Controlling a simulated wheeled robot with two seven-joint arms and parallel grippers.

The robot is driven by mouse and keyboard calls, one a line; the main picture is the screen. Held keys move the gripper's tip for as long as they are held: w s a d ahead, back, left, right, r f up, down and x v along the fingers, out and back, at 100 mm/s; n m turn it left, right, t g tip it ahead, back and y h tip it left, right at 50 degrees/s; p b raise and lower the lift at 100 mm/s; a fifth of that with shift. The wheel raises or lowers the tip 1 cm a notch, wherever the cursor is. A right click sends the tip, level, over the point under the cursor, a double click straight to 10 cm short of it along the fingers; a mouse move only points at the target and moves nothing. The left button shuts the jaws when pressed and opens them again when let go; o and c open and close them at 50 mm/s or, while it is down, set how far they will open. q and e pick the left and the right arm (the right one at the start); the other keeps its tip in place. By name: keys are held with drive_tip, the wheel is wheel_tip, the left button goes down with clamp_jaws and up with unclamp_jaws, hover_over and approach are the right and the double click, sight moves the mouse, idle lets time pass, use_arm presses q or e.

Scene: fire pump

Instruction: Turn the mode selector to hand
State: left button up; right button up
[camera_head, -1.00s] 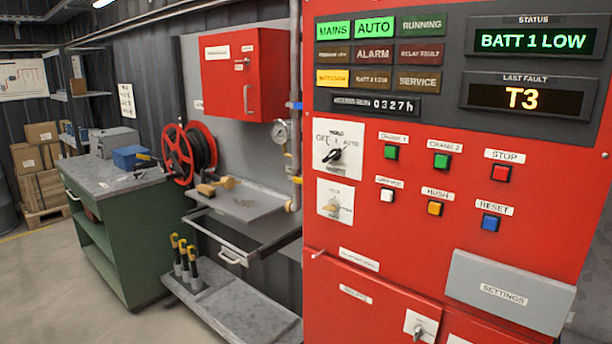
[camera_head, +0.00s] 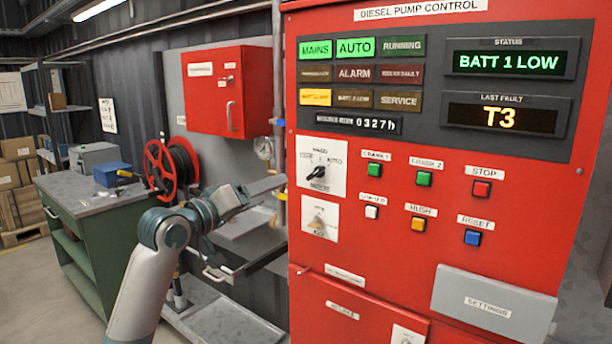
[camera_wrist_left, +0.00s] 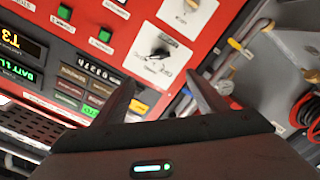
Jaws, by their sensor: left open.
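The mode selector is a black knob (camera_head: 316,173) on a white plate at the upper left of the red panel's switches. Its pointer seems turned up and right, toward the AUTO label. It also shows in the left wrist view (camera_wrist_left: 160,52), upside down, beyond the fingers. My left gripper (camera_head: 278,184) is just left of the selector plate in the head view, apart from the knob as far as I can tell. In the left wrist view its two fingers (camera_wrist_left: 165,92) are spread, with nothing between them. My right gripper is in neither view.
A second knob (camera_head: 318,224) sits below the selector. Green, white, red, yellow and blue buttons lie to its right. The AUTO lamp (camera_head: 355,48) is lit. A pipe with a gauge (camera_head: 264,147) runs beside the panel's left edge, near my gripper.

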use_arm(q)
drive_tip(key=shift+w, duration=0.15)
drive_tip(key=p, duration=0.5)
approach(312, 174)
drive_tip(key=x, duration=0.7)
drive_tip(key=shift+p+x, duration=0.3)
drive_tip(key=shift+x, duration=0.85)
drive_tip(key=shift+r, duration=0.1)
drive_tip(key=c, duration=1)
drive_tip(key=shift+c, duration=0.2)
